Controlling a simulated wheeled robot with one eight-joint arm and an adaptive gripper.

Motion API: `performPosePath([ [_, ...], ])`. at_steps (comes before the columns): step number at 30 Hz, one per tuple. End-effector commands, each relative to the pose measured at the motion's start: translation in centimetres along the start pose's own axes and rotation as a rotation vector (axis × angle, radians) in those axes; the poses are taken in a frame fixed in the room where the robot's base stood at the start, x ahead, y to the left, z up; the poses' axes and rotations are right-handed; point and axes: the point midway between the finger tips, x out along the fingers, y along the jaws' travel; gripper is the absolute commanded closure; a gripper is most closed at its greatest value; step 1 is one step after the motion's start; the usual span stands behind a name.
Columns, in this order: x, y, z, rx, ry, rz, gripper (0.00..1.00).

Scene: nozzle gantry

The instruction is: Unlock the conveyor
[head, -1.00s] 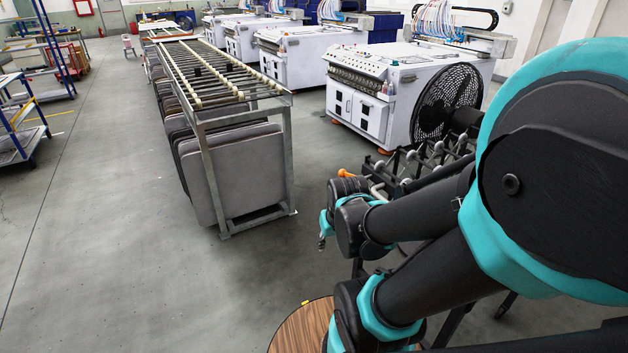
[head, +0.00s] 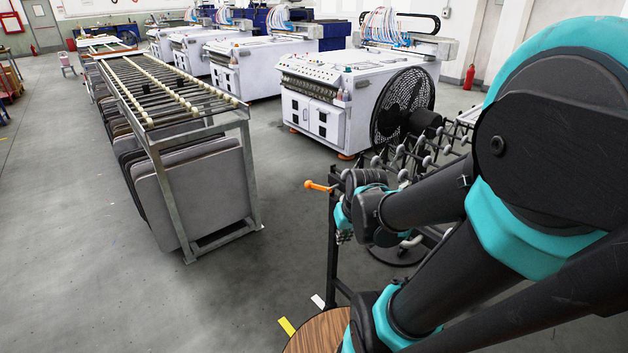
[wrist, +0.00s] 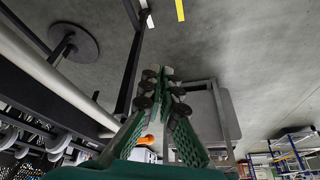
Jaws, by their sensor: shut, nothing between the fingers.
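A black-framed conveyor with small skate wheels (head: 428,160) stands behind my arm in the head view, partly hidden by it. Its wheels (wrist: 35,135) line the left of the wrist view. An orange lever (head: 320,186) sticks out to the left from the conveyor's near end. In the wrist view an orange bit (wrist: 148,140) shows behind my gripper's left finger. My gripper (head: 344,236) hangs just below and right of the lever in the head view, apart from it. In the wrist view my gripper (wrist: 165,76) is shut and empty, with its fingertips together.
A round wooden top (head: 318,332) is close at the bottom. A black fan (head: 403,108) stands by white machines (head: 318,95). A metal roller rack (head: 205,180) with grey panels stands left. Floor between rack and conveyor is clear, with yellow (head: 287,326) and white tape marks.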

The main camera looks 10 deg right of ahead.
Motion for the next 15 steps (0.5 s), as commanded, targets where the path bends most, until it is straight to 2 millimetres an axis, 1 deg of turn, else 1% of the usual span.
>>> performPosePath([
  [1, -0.2, -0.1, -2.2, -0.014, 0.005, -0.022, 1.0],
  [5, -0.8, -0.3, -8.1, -0.073, 0.027, -0.098, 1.0],
  [6, -0.9, -0.3, -10.0, -0.091, 0.037, -0.122, 1.0],
  [8, -1.1, -0.3, -12.7, -0.12, 0.054, -0.155, 1.0],
  [9, -1.3, -0.2, -14.6, -0.138, 0.067, -0.177, 1.0],
  [11, -1.5, 0.1, -17.3, -0.165, 0.088, -0.209, 1.0],
  [12, -1.6, 0.2, -19.1, -0.184, 0.103, -0.229, 1.0],
  [15, -1.9, 0.8, -23.0, -0.225, 0.143, -0.272, 1.0],
])
